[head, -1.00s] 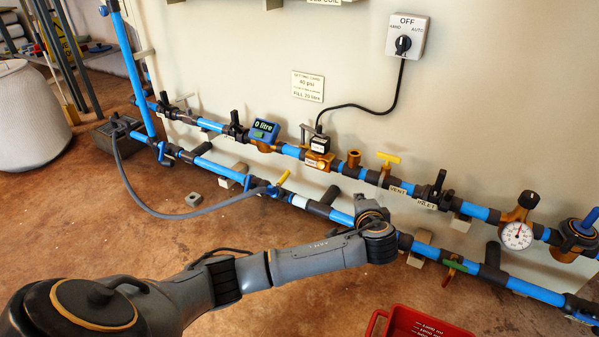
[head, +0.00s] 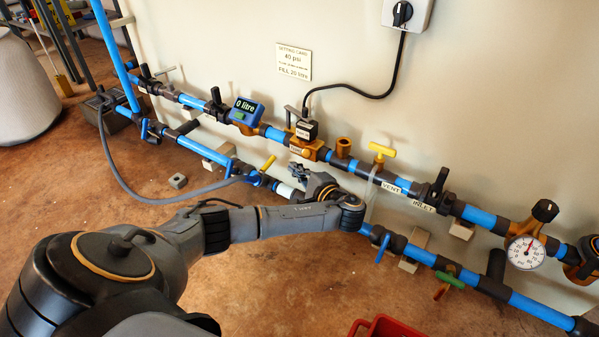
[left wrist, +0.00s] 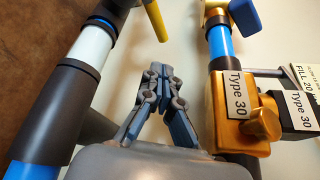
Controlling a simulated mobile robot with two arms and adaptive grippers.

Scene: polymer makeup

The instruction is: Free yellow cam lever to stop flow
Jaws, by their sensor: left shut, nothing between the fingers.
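The yellow lever (head: 268,163) sticks up at a slant from the lower pipe, by the blue fitting where the grey hose (head: 185,197) joins. My right gripper is out of view.
The upper pipe carries a blue meter (head: 246,111) reading 0 litre, a brass valve (head: 308,150) and a yellow vent tee handle (head: 382,149). A pressure gauge (head: 526,252) is at the right. A red crate (head: 390,328) is at the bottom. The floor in front is mostly clear.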

